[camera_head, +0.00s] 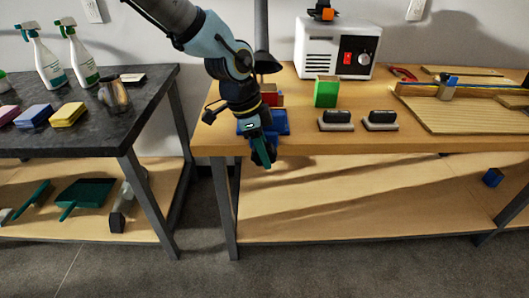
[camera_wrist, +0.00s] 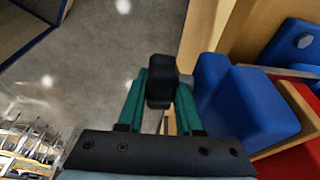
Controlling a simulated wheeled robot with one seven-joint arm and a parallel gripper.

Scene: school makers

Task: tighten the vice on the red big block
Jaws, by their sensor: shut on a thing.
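The blue vice (camera_head: 279,123) sits at the front left edge of the wooden workbench, partly hidden behind my arm. The red big block (camera_head: 272,99) is at the vice, mostly hidden by my arm; in the wrist view it shows at the lower right (camera_wrist: 295,152), beside a wooden jaw pad (camera_wrist: 283,133) and the blue vice body (camera_wrist: 247,105). My gripper (camera_head: 263,153) is in front of the bench edge. Its green fingers are shut on the black vice handle (camera_wrist: 160,82), which sits on a metal screw. Whether the jaw touches the block is unclear.
On the bench are a green block (camera_head: 326,92), two dark-topped erasers (camera_head: 336,121), a white machine (camera_head: 335,45) and a wooden board (camera_head: 470,112). A dark table (camera_head: 60,140) with spray bottles stands left. The floor ahead of the bench is clear.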

